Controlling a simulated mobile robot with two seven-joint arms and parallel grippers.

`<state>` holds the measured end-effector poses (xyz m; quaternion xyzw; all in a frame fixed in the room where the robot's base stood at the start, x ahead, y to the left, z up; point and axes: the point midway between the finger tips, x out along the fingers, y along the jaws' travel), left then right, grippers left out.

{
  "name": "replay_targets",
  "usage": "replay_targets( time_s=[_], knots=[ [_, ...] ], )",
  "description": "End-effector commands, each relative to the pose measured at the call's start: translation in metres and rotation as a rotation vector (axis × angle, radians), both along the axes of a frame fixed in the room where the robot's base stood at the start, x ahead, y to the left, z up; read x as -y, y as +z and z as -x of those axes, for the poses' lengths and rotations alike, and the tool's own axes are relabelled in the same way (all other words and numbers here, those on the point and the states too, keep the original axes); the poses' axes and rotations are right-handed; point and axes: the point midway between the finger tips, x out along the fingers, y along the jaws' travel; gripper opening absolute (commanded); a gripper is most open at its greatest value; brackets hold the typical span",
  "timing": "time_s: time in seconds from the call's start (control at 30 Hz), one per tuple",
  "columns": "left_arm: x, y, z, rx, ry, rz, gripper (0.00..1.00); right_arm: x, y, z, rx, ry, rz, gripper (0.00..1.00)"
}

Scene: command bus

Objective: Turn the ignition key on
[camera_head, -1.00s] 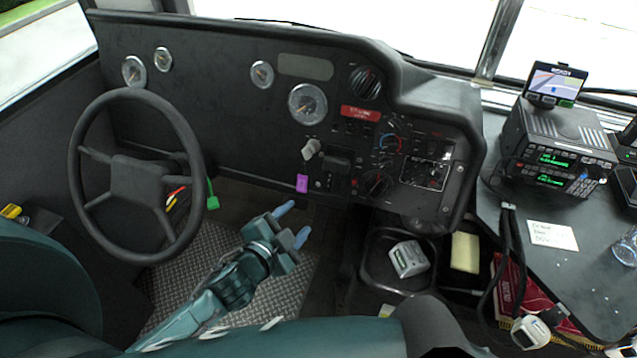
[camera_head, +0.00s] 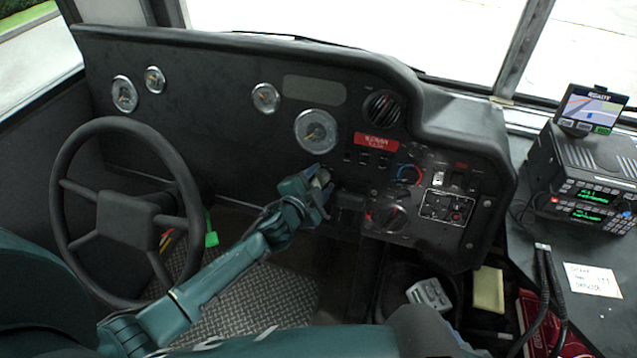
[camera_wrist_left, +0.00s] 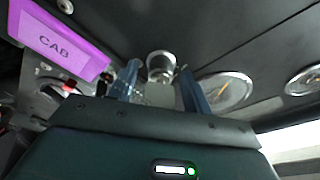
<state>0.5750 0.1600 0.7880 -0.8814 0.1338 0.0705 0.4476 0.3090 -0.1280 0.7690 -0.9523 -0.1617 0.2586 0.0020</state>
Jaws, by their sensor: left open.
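The ignition key (camera_head: 322,176) shows as a small light grey piece on the lower dashboard, partly covered by my left gripper (camera_head: 317,184). In the left wrist view a silvery round piece (camera_wrist_left: 161,64), which looks like the ignition, lies between the two blue fingertips of my left gripper (camera_wrist_left: 160,82). The fingers are apart, one on each side of it; I cannot tell whether they touch it. A purple tag marked "CAB" (camera_wrist_left: 60,42) is left of the fingers in the left wrist view. My gripper hides it in the head view. My right gripper is not in view.
The steering wheel (camera_head: 128,222) stands left of my forearm. Round gauges (camera_head: 316,131) and a red label (camera_head: 376,141) sit above my gripper. A knob panel (camera_head: 440,206) is to the right. The radio (camera_head: 590,190) is farther right.

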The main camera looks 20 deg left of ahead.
Motion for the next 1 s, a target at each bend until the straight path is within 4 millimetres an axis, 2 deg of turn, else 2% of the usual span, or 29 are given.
replay_targets(
  time_s=[0.27, 0.83, 1.0],
  knots=[
    [0.0006, -0.0004, -0.0007, 0.000, -0.001, 0.001, 0.48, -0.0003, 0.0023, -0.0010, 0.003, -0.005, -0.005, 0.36],
    [0.0004, -0.0003, -0.0006, -0.001, -0.001, 0.000, 0.02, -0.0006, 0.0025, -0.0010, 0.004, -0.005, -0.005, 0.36],
    [0.0003, -0.0004, -0.0005, 0.000, 0.000, 0.000, 0.00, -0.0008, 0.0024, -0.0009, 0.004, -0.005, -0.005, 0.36]
  ],
)
